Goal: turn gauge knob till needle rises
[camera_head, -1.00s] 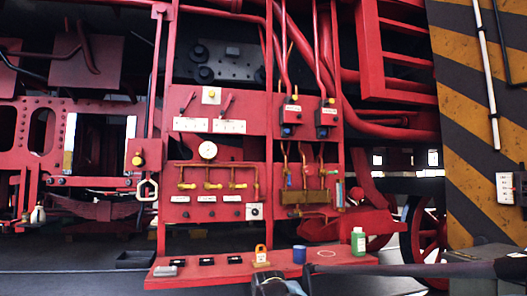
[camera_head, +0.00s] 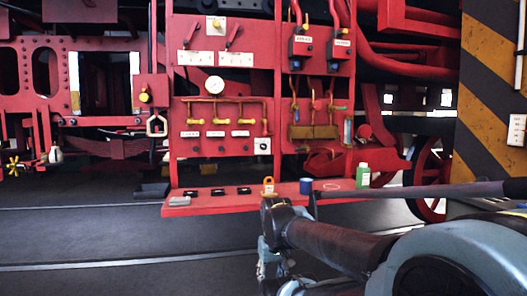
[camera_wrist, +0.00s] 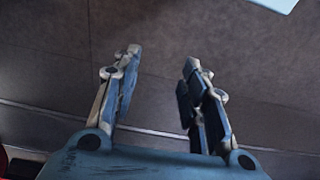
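The round white gauge (camera_head: 214,85) sits at the middle of the red panel in the head view; its needle is too small to read. Below it, at the panel's lower right corner, a small dark knob (camera_head: 263,146) sits on a white plate; I cannot tell for sure that it is the gauge knob. My gripper (camera_wrist: 160,78) is open and empty in the wrist view, with its two fingers apart above dark floor. In the head view my arm reaches in from the lower right, its far end low in front of the shelf, apart from the knob.
Brass valves (camera_head: 220,121) line the panel. A striped pillar (camera_head: 490,90) stands right. The floor at left is clear.

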